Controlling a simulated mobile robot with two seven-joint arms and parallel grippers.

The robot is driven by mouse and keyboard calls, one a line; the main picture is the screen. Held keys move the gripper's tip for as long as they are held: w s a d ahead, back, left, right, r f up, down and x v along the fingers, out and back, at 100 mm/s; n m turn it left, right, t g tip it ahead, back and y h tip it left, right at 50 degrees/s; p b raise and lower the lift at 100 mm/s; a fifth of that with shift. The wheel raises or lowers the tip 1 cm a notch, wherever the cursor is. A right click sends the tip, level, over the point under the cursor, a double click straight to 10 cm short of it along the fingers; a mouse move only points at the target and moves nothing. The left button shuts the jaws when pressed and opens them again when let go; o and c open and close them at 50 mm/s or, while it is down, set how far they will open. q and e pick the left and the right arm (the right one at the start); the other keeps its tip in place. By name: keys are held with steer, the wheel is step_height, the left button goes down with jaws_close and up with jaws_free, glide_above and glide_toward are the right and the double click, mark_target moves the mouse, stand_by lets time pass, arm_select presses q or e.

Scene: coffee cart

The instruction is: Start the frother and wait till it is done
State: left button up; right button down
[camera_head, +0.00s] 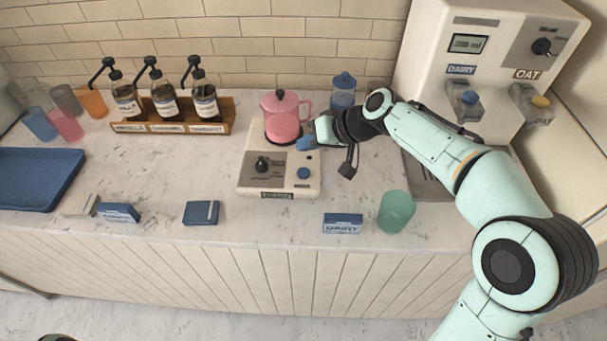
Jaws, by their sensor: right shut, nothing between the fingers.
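The frother has a cream base (246,181) with a black knob (262,164) and a blue button (303,173) on its front. A pink lidded jug (281,122) with a black top knob stands on the base, upright. My right gripper (308,142) reaches in from the right and is shut with nothing in it. Its tips are at the right side of the frother, beside the jug's lower part and above and behind the blue button. I cannot tell whether they touch the jug or base. My left gripper is not in view.
A dispenser (490,65) labelled dairy and oat stands at right. A blue canister (343,92) stands behind my right gripper. Green cup (397,211) and dairy box (343,224) are near the front edge. A syrup rack (175,127), several cups and a blue tray (40,178) stand left.

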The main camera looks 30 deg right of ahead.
steer(key=b, duration=0.4)
glide_above(308, 173)
step_height(308, 173, down, 5)
steer(key=shift+f, duration=0.45)
stand_by(1.3)
steer(key=shift+f+b, duration=0.4)
steer(key=shift+b, duration=0.3)
steer(key=shift+f+b, duration=0.5)
steer(key=shift+f, duration=0.05)
stand_by(0.4)
steer(key=shift+r, duration=0.1)
steer(key=shift+r+p, duration=0.75)
steer(key=shift+r, duration=0.1)
steer(key=shift+r, duration=0.15)
